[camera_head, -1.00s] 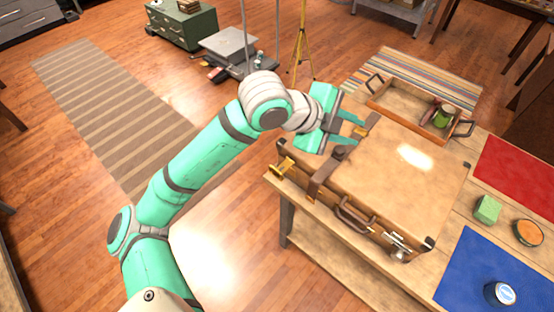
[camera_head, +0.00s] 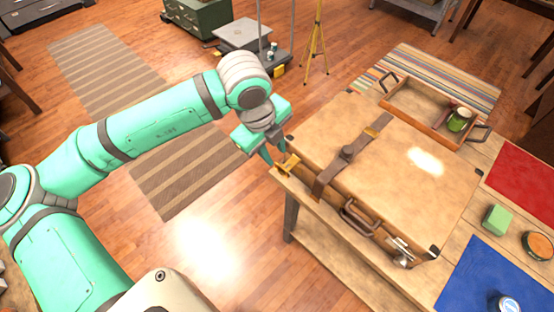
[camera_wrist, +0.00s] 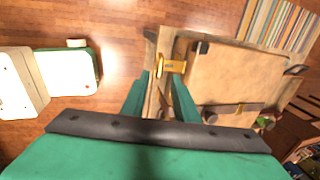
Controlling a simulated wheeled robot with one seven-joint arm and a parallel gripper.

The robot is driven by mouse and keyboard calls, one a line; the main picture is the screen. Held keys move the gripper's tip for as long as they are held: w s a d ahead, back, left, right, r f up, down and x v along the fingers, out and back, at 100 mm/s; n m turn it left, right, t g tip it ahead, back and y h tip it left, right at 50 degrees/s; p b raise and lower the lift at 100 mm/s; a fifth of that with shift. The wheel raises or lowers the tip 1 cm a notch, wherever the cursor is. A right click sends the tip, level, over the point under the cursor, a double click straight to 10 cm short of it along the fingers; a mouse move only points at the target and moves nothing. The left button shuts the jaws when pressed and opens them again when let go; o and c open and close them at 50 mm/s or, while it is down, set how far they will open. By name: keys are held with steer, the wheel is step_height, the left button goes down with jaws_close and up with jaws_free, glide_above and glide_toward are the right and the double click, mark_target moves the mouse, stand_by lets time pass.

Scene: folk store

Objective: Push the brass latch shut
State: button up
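A brown suitcase (camera_head: 385,170) lies closed on the wooden table. The brass latch (camera_head: 288,166) is at the suitcase's front left corner and sticks out from its front side. In the wrist view, the brass latch (camera_wrist: 172,66) shows just beyond the fingertips. My gripper (camera_head: 272,158) points down beside the latch, at its left. In the wrist view, my gripper (camera_wrist: 159,80) has its two green fingers apart with nothing between them. I cannot tell whether a finger touches the latch. A silver latch (camera_head: 401,250) is at the front right.
A dark strap (camera_head: 335,172) crosses the lid and a handle (camera_head: 358,218) is on the front. A wooden tray (camera_head: 400,104) with a green can stands behind. A green block (camera_head: 497,219) and blue mat (camera_head: 490,270) are right. Left of the table is open floor.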

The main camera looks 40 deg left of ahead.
mark_target(280, 165)
steer(key=x, duration=0.6)
steer(key=shift+f, duration=0.3)
jaws_close()
stand_by(1.1)
